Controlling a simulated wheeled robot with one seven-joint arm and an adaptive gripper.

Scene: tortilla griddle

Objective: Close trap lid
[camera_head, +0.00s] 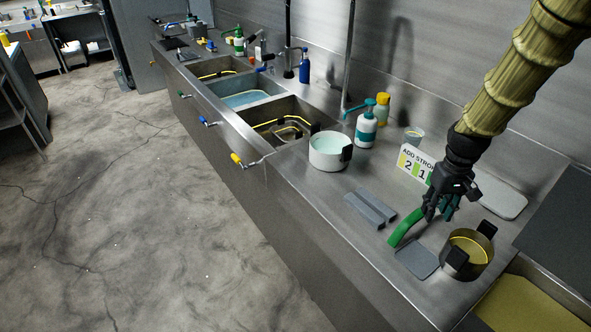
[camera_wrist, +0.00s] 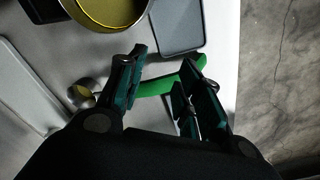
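No part is plainly marked as the trap lid. A yellow-floored rectangular basin (camera_head: 530,308) is at the lower right, with a dark flat panel (camera_head: 560,215) behind it; I cannot tell whether that panel is its lid. My gripper (camera_head: 438,212) hangs low over the counter, pointing down. In the wrist view its fingers (camera_wrist: 165,75) stand apart. A curved green handle (camera_head: 404,228) is under and between them; it also shows in the wrist view (camera_wrist: 158,86). It does not look clamped, though contact with a finger is unclear.
A yellow-lined round pot (camera_head: 482,243) stands close right of my gripper. A grey flat plate (camera_head: 416,260), grey strips (camera_head: 370,209), a white pot (camera_head: 330,151) and a pump bottle (camera_head: 366,128) share the counter (camera_head: 300,190). Sinks lie farther left. The floor (camera_head: 130,210) is clear.

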